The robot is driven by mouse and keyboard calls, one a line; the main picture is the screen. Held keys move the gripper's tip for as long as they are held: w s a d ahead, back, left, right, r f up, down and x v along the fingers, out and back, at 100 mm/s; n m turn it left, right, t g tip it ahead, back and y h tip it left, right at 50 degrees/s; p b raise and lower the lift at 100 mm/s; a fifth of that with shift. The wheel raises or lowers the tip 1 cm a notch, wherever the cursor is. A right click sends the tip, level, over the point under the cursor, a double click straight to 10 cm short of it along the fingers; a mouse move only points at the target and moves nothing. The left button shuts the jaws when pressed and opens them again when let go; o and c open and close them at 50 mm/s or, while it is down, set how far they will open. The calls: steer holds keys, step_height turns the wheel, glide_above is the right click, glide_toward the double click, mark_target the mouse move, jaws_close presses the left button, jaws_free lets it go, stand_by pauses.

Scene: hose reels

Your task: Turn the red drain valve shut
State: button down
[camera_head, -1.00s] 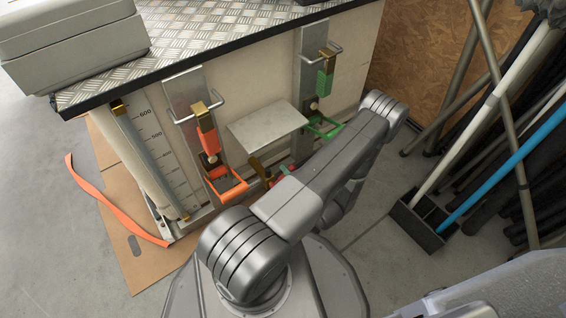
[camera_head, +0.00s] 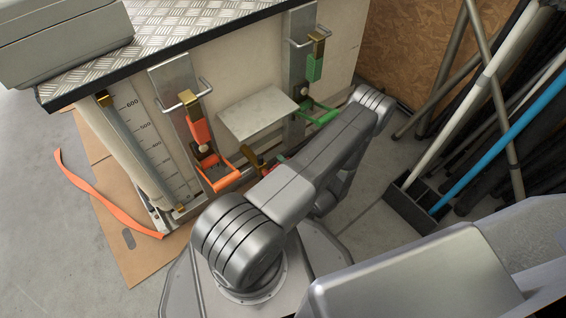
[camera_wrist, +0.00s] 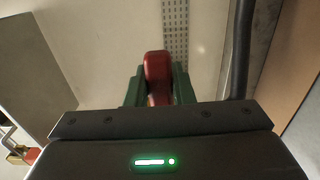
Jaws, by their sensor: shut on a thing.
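The red drain valve handle (camera_wrist: 158,72) stands out in the wrist view between the two green fingers of my gripper (camera_wrist: 159,82). The fingers are shut on it, one on each side, and hide its lower flanks. In the head view my arm covers most of the valve and the gripper. Only small red and brass bits show beside the arm, below the grey shelf plate. How far the valve is turned cannot be told.
A grey shelf plate (camera_head: 257,113) juts from the cabinet just above the valve area. An orange-handled lever (camera_head: 222,179) is left of it, a green one (camera_head: 318,112) right. Poles and a broom (camera_head: 411,205) crowd the right side. An orange strap (camera_head: 95,203) lies left.

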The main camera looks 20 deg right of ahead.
stand_by(0.3)
steer(key=c, duration=1.2)
jaws_free()
steer(key=shift+c, duration=0.2)
steer(key=shift+s, duration=0.15)
steer(key=shift+s+d, duration=0.15)
steer(key=shift+s, duration=0.05)
steer(key=p+v, duration=0.3)
steer(key=v, duration=1)
steer(key=b+x, duration=0.3)
steer(key=x, duration=1)
steer(key=shift+w, duration=0.35)
